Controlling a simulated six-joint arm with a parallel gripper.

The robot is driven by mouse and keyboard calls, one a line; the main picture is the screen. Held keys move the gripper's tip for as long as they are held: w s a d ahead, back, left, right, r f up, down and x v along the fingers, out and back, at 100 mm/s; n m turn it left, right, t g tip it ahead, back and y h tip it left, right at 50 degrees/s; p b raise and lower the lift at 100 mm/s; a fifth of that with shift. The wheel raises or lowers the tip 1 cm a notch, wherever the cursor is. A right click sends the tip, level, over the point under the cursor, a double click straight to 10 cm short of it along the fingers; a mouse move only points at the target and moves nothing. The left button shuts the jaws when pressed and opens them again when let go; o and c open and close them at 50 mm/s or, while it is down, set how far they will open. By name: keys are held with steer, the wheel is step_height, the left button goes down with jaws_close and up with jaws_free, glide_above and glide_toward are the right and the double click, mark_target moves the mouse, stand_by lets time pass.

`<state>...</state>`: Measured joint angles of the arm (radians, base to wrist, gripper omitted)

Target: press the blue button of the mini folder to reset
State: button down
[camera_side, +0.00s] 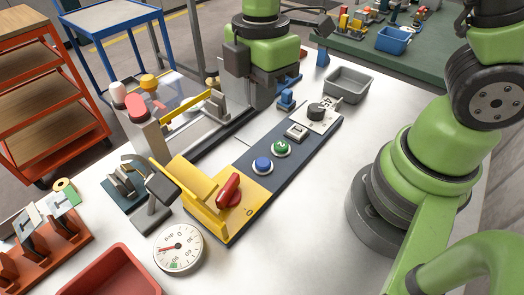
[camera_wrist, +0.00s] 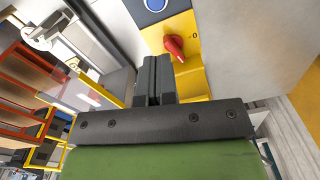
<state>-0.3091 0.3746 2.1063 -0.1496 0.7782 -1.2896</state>
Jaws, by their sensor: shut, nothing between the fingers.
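The blue button (camera_side: 263,165) sits on the dark panel strip of the mini folder (camera_side: 225,225), between the yellow end and the green button (camera_side: 281,148). In the wrist view the blue button (camera_wrist: 155,4) is partly cut off at the top edge. The red knob (camera_side: 229,190) stands on the yellow end, and the wrist view also shows it (camera_wrist: 174,47), just beyond my fingertips in the picture. My gripper (camera_wrist: 157,62) is shut and empty, its dark fingers together, apart from the button. I cannot make out its fingertips in the side view.
Beside the panel are a dial gauge (camera_side: 178,248), a red tray (camera_side: 108,275) and a black-headed post (camera_side: 161,186). A white selector plate with a black knob (camera_side: 317,111) is at the panel's far end, near a grey bin (camera_side: 348,84). The tabletop right of the panel is clear.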

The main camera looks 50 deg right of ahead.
mark_target(262, 162)
steer(key=shift+d+r+n, duration=0.2)
steer(key=shift+n, duration=1)
step_height(262, 162, down, 14)
steer(key=shift+f, duration=0.1)
